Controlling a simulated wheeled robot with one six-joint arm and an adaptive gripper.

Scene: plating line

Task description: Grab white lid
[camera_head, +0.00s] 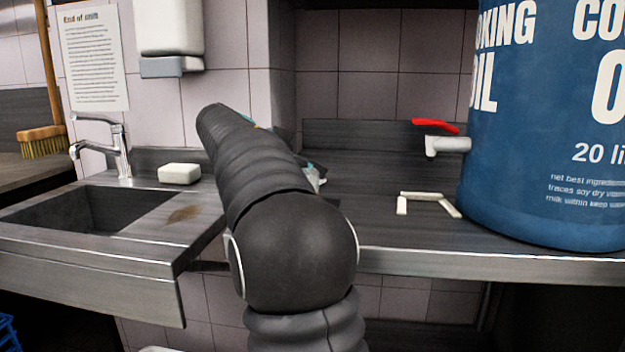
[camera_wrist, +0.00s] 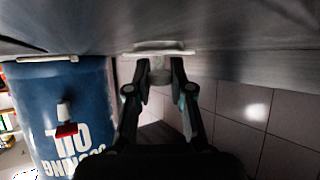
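In the wrist view, which looks inverted with the counter at the top, a flat whitish piece with a pale knob, seemingly the white lid (camera_wrist: 158,47), is at the counter. My gripper (camera_wrist: 160,65) has its fingertips apart, one on each side of the knob. I cannot tell whether they touch it. In the head view my dark arm reaches over the counter and hides most of the gripper and the spot beyond. A small pale patch (camera_head: 313,178) shows just right of the arm; I cannot tell what it is.
A large blue cooking oil drum (camera_head: 545,125) with a red-handled tap (camera_head: 436,126) stands at the right. A white bracket-shaped piece (camera_head: 428,197) lies beside it. A sink (camera_head: 90,214) and a white block (camera_head: 180,173) are at the left. The counter's front right is clear.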

